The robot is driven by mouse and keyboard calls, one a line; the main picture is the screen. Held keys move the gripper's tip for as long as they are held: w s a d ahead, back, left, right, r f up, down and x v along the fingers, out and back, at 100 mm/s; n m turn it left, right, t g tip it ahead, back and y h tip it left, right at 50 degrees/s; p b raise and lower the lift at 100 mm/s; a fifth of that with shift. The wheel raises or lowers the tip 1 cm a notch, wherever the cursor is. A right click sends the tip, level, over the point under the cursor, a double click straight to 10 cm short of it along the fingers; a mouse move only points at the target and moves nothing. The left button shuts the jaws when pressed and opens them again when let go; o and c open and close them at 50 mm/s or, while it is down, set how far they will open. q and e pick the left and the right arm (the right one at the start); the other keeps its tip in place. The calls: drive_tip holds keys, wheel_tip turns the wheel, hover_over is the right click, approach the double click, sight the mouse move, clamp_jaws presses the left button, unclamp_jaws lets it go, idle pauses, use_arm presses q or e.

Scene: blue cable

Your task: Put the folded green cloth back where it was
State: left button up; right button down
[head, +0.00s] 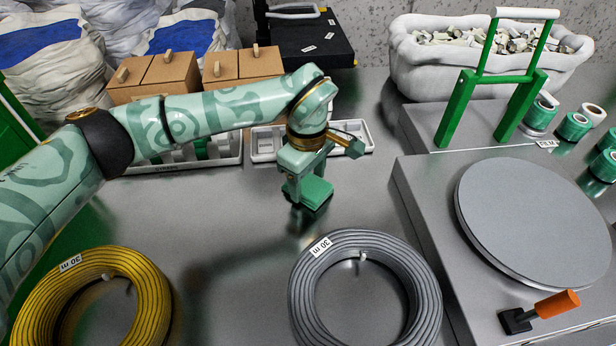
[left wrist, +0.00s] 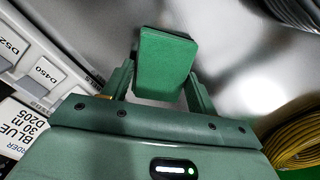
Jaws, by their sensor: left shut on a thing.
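The folded green cloth (head: 312,192) is a small flat block held under my left gripper (head: 303,190) near the middle of the steel bench in the head view. In the left wrist view the cloth (left wrist: 163,62) sits between the two fingers of my left gripper (left wrist: 160,85), which is shut on it. Bare grey bench shows beyond it. A dark shadow lies on the bench below the gripper, and the cloth appears to be above the surface. My right gripper is not in view.
A grey cable coil (head: 305,300) lies in front, and a yellow coil (head: 150,300) lies at front left. A turntable (head: 530,220) with an orange-handled lever (head: 555,304) stands right. Trays (head: 265,145) and cardboard boxes (head: 170,72) line the back. Bare bench lies between the coils.

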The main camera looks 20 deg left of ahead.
sight(307, 183)
use_arm(q)
drive_tip(key=o, duration=1)
drive_tip(key=shift+f, duration=0.1)
drive_tip(key=shift+o, duration=0.2)
drive_tip(key=shift+r, duration=0.35)
wheel_tip(307, 183, up, 12)
drive_tip(key=p, duration=0.4)
drive_tip(key=shift+f+p, duration=0.2)
drive_tip(key=shift+p, duration=0.2)
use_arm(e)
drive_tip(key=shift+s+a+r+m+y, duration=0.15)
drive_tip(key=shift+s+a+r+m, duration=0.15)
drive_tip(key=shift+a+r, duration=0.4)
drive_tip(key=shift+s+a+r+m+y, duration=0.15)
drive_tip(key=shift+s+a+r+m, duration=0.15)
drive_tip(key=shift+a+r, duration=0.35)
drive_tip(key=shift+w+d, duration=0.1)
